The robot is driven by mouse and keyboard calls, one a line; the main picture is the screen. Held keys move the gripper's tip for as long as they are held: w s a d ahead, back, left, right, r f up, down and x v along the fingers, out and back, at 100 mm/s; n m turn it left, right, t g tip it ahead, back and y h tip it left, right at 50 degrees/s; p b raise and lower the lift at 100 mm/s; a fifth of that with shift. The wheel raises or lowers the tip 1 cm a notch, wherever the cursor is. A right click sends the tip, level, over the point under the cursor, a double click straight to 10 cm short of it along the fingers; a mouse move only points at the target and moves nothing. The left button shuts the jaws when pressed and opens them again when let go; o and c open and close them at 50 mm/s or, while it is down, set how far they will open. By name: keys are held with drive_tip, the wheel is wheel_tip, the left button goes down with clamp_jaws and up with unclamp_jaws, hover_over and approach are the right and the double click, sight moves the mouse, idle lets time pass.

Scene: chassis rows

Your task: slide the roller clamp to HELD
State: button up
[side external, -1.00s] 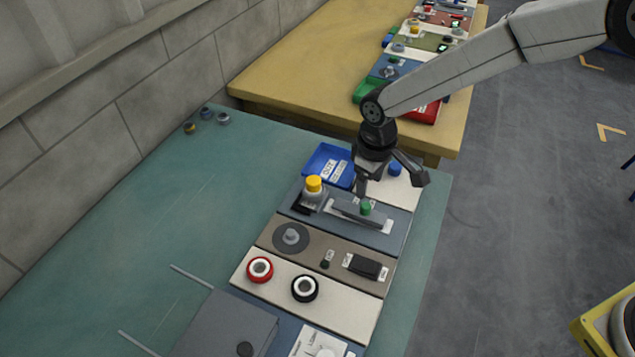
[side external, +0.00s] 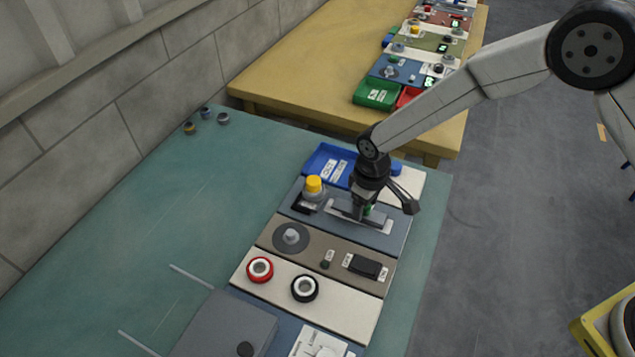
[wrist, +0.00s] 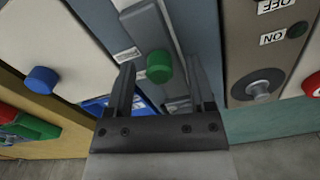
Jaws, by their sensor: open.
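The roller clamp shows as a green roller (side external: 367,211) on a raised grey track (side external: 343,209) set in a blue-grey panel. My gripper (side external: 365,213) is down over the track, and its dark fingers partly hide the roller in the side view. In the wrist view the roller (wrist: 159,67) lies between the two spread fingers of my gripper (wrist: 160,72), with a gap visible on each side. The gripper is open and holds nothing. Light plates show by the track's ends, but I cannot read any HELD mark on them.
A yellow-capped knob (side external: 314,185) stands close left of the track. A blue tray (side external: 322,160) and a blue button (side external: 396,168) lie behind. A grey dial (side external: 291,237) and a black rocker switch (side external: 364,266) sit on the brown panel in front.

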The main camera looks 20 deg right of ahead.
clamp_jaws()
idle(1.4)
